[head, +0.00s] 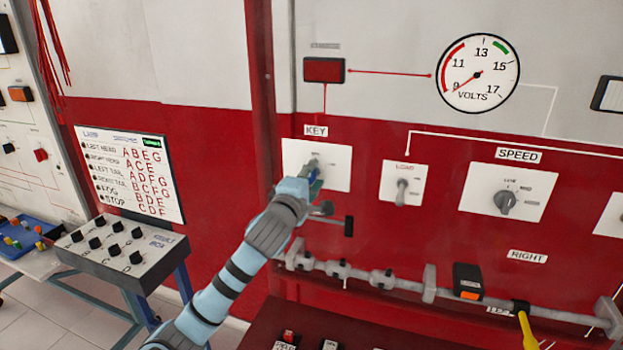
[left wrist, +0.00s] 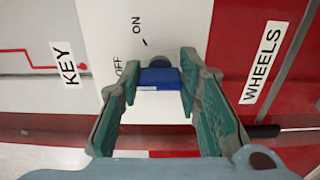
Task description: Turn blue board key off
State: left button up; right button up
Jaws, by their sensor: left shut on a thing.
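The white key plate (head: 335,165) is on the red wall panel, under the KEY label (head: 316,131). My left gripper (head: 314,182) is at the left part of this plate and covers most of the key. In the left wrist view, the blue key (left wrist: 160,78) is between the two green fingertips of my left gripper (left wrist: 157,86), which is shut on it. The ON and OFF marks (left wrist: 125,68) are printed on the plate beside the key. I cannot tell which mark the key points to. My right gripper is not in view.
A black-ended lever (head: 348,226) sticks out just below my left gripper. A grey pipe (head: 400,282) runs along the panel lower down. The LOAD switch (head: 401,188) and SPEED knob (head: 506,202) are to the right. A grey switch box (head: 115,248) stands to the left.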

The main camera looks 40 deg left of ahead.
pick_arm(q)
jog(key=o, duration=1.1)
jog(key=shift+o, duration=0.2)
jog(key=v, duration=1.2)
jog(key=shift+w, duration=0.1)
jog(key=shift+f, duration=0.1)
